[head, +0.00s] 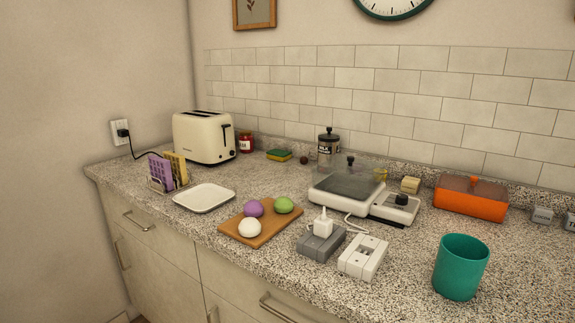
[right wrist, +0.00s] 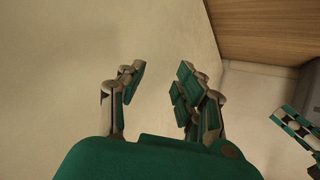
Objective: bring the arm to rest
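My right gripper (right wrist: 160,88) shows in the right wrist view. A green, black and pale jointed part (right wrist: 297,128) at the right edge of that view looks like part of my left gripper. It is cut off, so its opening cannot be told. Neither gripper nor arm shows in the head view.
The speckled counter (head: 125,175) holds a toaster (head: 203,137), a white plate (head: 204,197), a wooden board (head: 261,231) with three egg-shaped items, a white scale-like appliance (head: 318,203), an orange box (head: 470,200) and, near the front edge, a teal cup (head: 460,267).

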